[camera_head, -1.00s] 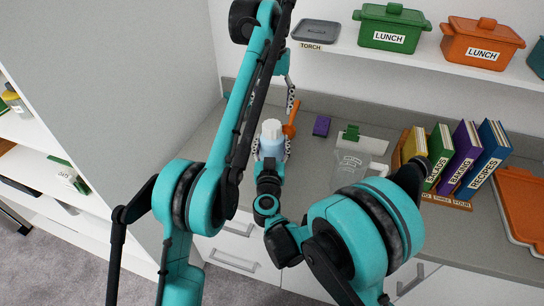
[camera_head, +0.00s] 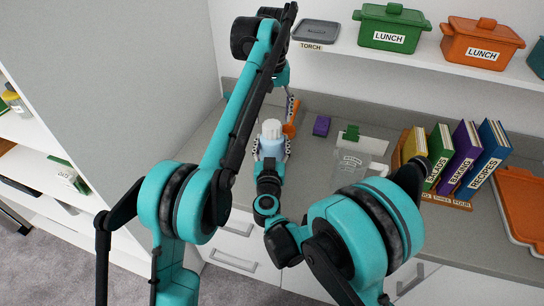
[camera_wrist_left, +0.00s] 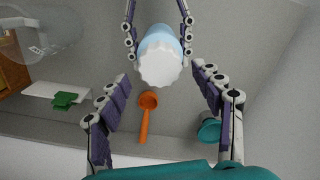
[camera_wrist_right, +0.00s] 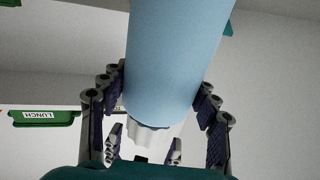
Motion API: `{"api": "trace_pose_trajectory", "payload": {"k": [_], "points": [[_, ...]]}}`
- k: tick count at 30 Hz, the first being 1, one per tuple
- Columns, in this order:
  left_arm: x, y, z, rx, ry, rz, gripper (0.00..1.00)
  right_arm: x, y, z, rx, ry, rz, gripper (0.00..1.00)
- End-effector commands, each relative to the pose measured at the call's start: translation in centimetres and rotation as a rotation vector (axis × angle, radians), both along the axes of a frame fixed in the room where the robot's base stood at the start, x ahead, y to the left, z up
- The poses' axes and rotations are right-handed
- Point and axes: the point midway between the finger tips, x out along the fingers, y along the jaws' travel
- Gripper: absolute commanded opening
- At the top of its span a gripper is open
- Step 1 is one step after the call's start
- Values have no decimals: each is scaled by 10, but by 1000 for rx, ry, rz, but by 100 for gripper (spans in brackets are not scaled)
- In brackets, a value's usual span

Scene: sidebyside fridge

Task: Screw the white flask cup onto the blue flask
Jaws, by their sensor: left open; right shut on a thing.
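The blue flask (camera_head: 272,149) stands upright above the counter with the ribbed white flask cup (camera_head: 272,129) on its top. I cannot tell how tightly the cup sits. In the right wrist view the blue body (camera_wrist_right: 178,60) fills the middle, between the fingers of my right gripper (camera_wrist_right: 160,105), which is shut on it. The cup (camera_wrist_right: 150,138) shows beyond it. My left gripper (camera_wrist_left: 162,95) is open and empty; in its wrist view the cup (camera_wrist_left: 160,62) is ahead, apart from the fingers. In the head view the left fingers are largely hidden.
An orange scoop (camera_head: 291,128) and a purple block (camera_head: 321,126) are behind the flask. A clear jug (camera_head: 350,168) and a white board with a green clip (camera_head: 352,132) are to the right, then several books (camera_head: 466,150). A shelf (camera_head: 410,55) with lunch boxes is above.

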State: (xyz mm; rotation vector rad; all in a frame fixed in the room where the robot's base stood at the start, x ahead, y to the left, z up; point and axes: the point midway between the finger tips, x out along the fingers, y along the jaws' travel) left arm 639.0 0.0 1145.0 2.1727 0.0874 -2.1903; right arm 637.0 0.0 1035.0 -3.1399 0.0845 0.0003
Motion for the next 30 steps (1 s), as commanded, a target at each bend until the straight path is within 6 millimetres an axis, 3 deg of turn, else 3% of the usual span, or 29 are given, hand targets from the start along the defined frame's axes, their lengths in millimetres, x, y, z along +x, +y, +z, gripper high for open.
{"api": "trace_pose_trajectory", "payload": {"k": [9,20,26,27,30], "points": [[-1,0,-38,0,0,0,66,0,0,0,-1,0,0,0],[-1,0,-43,0,0,0,66,0,0,0,-1,0,0,0],[-1,0,-43,0,0,0,19,0,0,0,-1,0,0,0],[-1,0,-43,0,0,0,14,0,0,0,-1,0,0,0],[-1,0,-43,0,0,0,14,0,0,0,-1,0,0,0]]}}
